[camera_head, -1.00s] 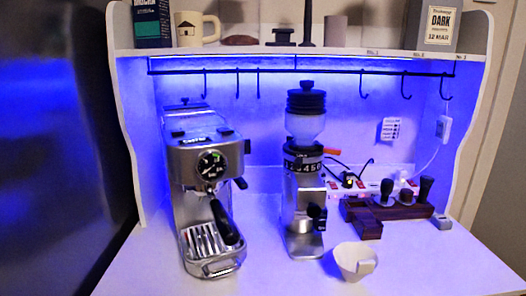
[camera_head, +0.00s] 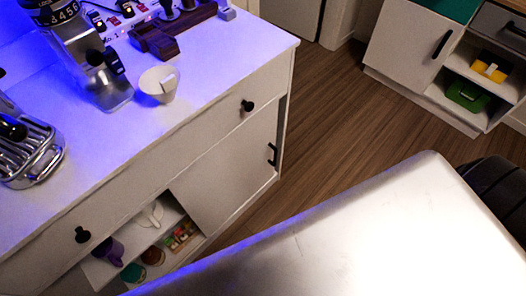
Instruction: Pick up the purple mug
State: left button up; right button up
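The purple mug (camera_head: 108,251) is in the open lower compartment of the white cabinet, at the lower left of the head view. It is small and dark, partly cut off by the cabinet's edge. Neither of my grippers shows in this view.
A white cup (camera_head: 150,214), a teal item (camera_head: 133,272) and a box of small coloured items (camera_head: 182,235) share the compartment. A sliding door (camera_head: 232,172) covers its right part. The countertop holds a white dosing cup (camera_head: 159,85) and the grinder (camera_head: 92,62). Wooden floor (camera_head: 345,125) lies to the right.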

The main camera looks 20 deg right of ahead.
aim_at(112, 250)
jog(key=z, duration=0.45)
jog(key=j+u, duration=0.15)
jog(key=u, duration=1.5)
jog(key=i+l+u, duration=0.1)
jog(key=i, duration=0.1)
